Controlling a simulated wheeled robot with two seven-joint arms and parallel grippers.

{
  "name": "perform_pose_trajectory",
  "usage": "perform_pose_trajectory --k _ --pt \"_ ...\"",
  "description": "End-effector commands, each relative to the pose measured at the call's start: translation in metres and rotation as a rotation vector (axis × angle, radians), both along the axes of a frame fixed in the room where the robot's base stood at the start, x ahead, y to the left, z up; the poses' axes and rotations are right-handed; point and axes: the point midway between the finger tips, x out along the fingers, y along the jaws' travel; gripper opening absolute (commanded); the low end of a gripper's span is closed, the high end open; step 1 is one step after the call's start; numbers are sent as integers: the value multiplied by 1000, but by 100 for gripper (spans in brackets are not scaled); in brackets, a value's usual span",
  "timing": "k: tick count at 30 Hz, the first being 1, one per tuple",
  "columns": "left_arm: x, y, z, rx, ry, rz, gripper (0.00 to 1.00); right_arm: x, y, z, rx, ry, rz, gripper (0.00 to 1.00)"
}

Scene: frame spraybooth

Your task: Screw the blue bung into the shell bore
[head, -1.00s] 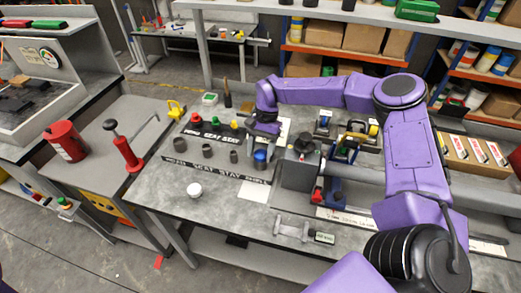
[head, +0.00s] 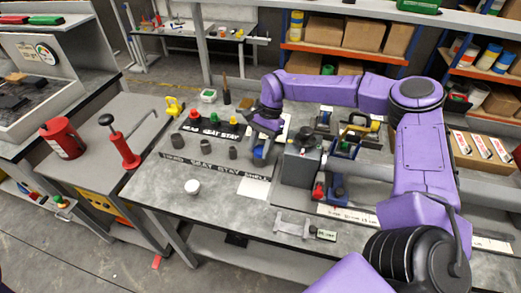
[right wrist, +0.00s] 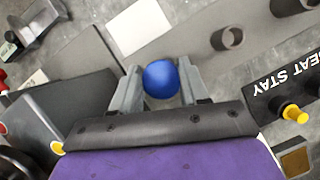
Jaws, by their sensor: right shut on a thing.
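The blue bung (head: 259,153) is a rounded blue piece at the right end of the front row of grey cups, by the word SHELL on the black label strip (head: 215,173). My right gripper (head: 262,146) reaches down to it from behind. In the right wrist view the blue bung (right wrist: 160,78) sits between the two grey fingers of my right gripper (right wrist: 160,86), which are shut on it. The bung's lower part is hidden, so I cannot tell whether it still touches its seat. I cannot make out the shell bore. My left gripper is out of view.
Red, green and yellow bungs (head: 234,121) stand in the back row. Grey cups (head: 206,152) stand in front. A grey block (head: 300,160) is close to the right. A white sheet (head: 256,187) lies nearby.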

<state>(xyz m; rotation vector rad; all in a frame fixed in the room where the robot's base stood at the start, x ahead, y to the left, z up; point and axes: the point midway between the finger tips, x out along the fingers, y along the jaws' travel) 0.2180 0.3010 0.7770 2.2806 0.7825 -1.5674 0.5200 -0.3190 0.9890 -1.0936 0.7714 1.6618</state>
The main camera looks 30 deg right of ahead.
Motion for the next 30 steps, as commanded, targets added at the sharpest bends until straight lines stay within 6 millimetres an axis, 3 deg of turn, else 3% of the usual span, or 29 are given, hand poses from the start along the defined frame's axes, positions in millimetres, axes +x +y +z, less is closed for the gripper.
perform_pose_trajectory --k 8,15,21,22,24,30 --pt "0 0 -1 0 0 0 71 0 0 0 0 -2 -15 11" --pt "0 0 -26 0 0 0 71 1 0 -3 4 -6 -302 12" --pt "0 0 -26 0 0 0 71 1 0 1 0 -3 -382 11" --pt "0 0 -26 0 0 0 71 1 0 1 0 -3 -382 51" --pt "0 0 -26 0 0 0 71 1 0 1 0 -2 -381 74" --pt "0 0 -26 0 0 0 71 1 0 1 0 0 -380 74"
